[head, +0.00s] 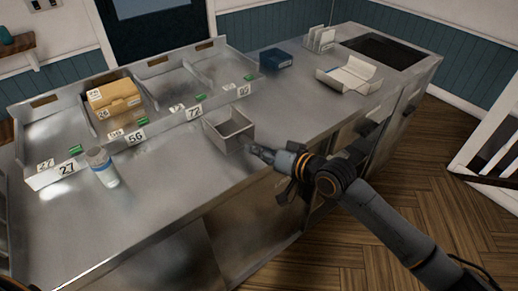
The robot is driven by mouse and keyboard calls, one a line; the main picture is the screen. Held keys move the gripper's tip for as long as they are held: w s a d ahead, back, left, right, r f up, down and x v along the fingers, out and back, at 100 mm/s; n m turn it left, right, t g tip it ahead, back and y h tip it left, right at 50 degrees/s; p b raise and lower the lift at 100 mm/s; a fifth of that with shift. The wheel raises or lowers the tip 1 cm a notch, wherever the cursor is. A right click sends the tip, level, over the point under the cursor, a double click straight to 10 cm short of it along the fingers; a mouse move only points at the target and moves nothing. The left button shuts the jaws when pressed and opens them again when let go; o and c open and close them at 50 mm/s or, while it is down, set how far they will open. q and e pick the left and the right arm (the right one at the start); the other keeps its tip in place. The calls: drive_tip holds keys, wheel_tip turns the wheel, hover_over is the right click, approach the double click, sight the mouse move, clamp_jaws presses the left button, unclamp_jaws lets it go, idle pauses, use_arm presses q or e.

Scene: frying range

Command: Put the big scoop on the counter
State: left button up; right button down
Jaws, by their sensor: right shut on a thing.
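The big scoop looks like a grey, open-topped metal box (230,136) near the middle of the counter (200,190), towards its front edge. My right gripper (262,153) reaches in from the right and is shut at the scoop's near right side. The fingers hide the part they hold, perhaps a handle. The scoop is roughly level, its opening facing up. I cannot tell whether its bottom touches the counter or is slightly above it. My left gripper is not in view.
A white and blue bottle (102,167) stands at the left. Numbered bins line the back; one holds a tan box (114,97). A dark blue box (275,59) and an open white carton (349,76) lie farther right. The counter's front left is clear.

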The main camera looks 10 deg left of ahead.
drive_tip(key=shift+f, duration=0.2)
drive_tip(key=shift+f, duration=0.2)
drive_tip(key=c, duration=1.1)
unclamp_jaws()
drive_tip(key=shift+c, duration=0.2)
drive_tip(key=shift+d+r, duration=0.1)
drive_tip(key=shift+r, duration=0.05)
drive_tip(key=b+v, duration=0.1)
drive_tip(key=v, duration=1.1)
drive_tip(key=shift+b, duration=0.4)
